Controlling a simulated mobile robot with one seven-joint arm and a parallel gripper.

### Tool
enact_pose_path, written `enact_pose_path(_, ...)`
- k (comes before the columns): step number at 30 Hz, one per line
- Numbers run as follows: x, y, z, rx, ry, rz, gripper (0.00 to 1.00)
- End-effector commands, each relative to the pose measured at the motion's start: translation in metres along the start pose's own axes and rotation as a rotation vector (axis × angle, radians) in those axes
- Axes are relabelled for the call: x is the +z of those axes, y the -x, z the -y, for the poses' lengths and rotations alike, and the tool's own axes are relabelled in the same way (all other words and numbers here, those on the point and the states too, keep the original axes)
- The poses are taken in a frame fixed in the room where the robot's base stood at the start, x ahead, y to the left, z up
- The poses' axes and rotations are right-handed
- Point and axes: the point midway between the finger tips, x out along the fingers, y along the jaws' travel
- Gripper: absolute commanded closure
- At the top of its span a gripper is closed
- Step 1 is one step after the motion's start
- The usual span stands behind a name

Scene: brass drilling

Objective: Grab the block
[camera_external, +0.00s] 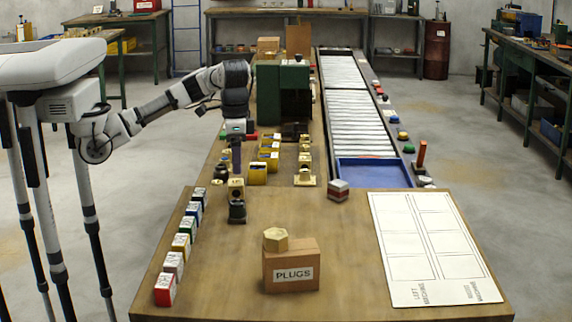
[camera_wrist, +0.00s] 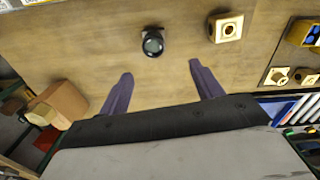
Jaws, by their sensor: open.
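My gripper (camera_external: 236,164) points down over the left part of the workbench, with its purple fingers spread and nothing between them. In the wrist view the open gripper (camera_wrist: 161,70) has bare wood between its fingertips. Which block is meant is unclear. A brass block (camera_external: 236,188) stands near the gripper, by a black fixture (camera_external: 237,211). A red, white and grey block (camera_external: 338,190) lies right of centre. Several coloured blocks (camera_external: 181,245) line the left edge. In the wrist view a brass block with a hole (camera_wrist: 227,28) lies beyond the fingertips, beside a small black round part (camera_wrist: 153,42).
A white sheet (camera_external: 428,250) lies right. A conveyor (camera_external: 360,110) ends at a blue tray (camera_external: 372,174). A green machine (camera_external: 283,92) stands behind my gripper.

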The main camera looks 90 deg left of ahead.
Motion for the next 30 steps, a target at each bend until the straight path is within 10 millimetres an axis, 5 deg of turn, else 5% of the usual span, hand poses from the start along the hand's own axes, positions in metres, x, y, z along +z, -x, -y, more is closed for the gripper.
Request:
enact_pose_path(16, -0.004, 0.004, 0.121, 0.001, 1.338, 0.000, 0.35)
enact_pose_path(23, -0.001, 0.006, 0.139, 0.000, 1.561, -0.002, 0.35)
enact_pose_path(30, -0.001, -0.033, 0.140, -0.002, 1.572, 0.000, 0.35)
